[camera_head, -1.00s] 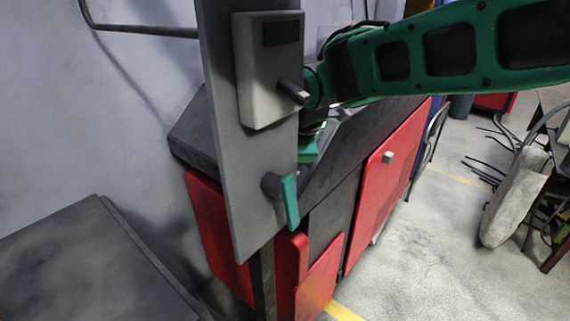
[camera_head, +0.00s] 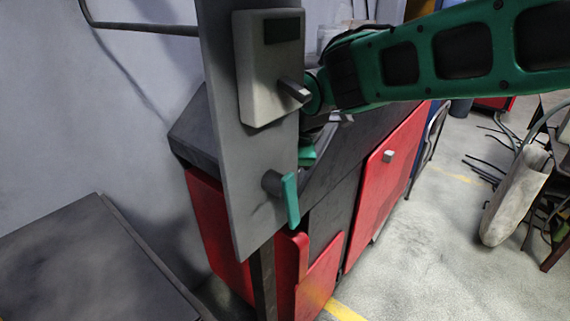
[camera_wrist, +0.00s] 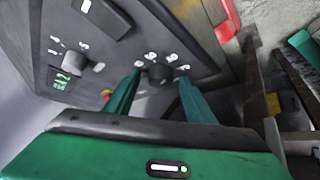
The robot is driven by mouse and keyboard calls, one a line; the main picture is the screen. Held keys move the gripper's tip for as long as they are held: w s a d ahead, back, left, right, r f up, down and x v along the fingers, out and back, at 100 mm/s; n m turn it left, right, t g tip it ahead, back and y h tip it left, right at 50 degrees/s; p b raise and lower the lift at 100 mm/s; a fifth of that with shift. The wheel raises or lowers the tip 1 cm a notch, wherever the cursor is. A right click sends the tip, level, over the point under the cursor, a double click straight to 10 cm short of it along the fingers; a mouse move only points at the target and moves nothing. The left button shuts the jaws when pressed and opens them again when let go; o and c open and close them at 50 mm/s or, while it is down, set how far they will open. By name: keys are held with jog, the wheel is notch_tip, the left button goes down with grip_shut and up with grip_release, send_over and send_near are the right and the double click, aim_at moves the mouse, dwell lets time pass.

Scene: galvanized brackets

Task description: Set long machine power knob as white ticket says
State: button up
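In the wrist view my gripper (camera_wrist: 160,77) is open, its two green fingers apart on either side of a small dark round knob (camera_wrist: 159,71) with white marks around it. I cannot tell whether the fingers touch it. A second knob (camera_wrist: 70,62) with white digits is at the left, near a small green-lit display (camera_wrist: 62,82). A small white patch (camera_wrist: 86,5) at the top edge may be a ticket; no writing is readable. In the head view the long red and dark machine (camera_head: 385,180) runs back along the wall, and my gripper is mostly hidden behind a grey upright panel.
The grey upright panel (camera_head: 226,170) stands close in front, with a grey box (camera_head: 258,95) and a green lever (camera_head: 290,200). A dark cabinet (camera_head: 85,265) is at lower left. A red and yellow button (camera_wrist: 106,94) is near the fingers.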

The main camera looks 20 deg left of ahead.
dwell(0.4)
jog(key=n+g, duration=0.1)
jog(key=n, duration=0.1)
jog(key=n+g+h, duration=0.1)
jog(key=shift+w+a+r+n+h, duration=0.1)
jog(key=shift+w+a+n+h, duration=0.05)
jog(key=shift+w+n+h, duration=0.2)
jog(key=n+h, duration=0.1)
jog(key=n+g+h, duration=0.1)
jog(key=n, duration=0.1)
jog(key=n+g+h, duration=0.1)
jog(key=shift+w+a+n, duration=0.3)
jog(key=shift+a+n, duration=0.05)
notch_tip(320, 180, up, 11)
jog(key=d+f+m, duration=0.1)
jog(key=d+m, duration=1.7)
jog(key=d, duration=1.6)
jog(key=shift+w+f+g+y, duration=0.2)
jog(key=shift+f+g+y, duration=0.15)
jog(key=shift+f+g, duration=0.05)
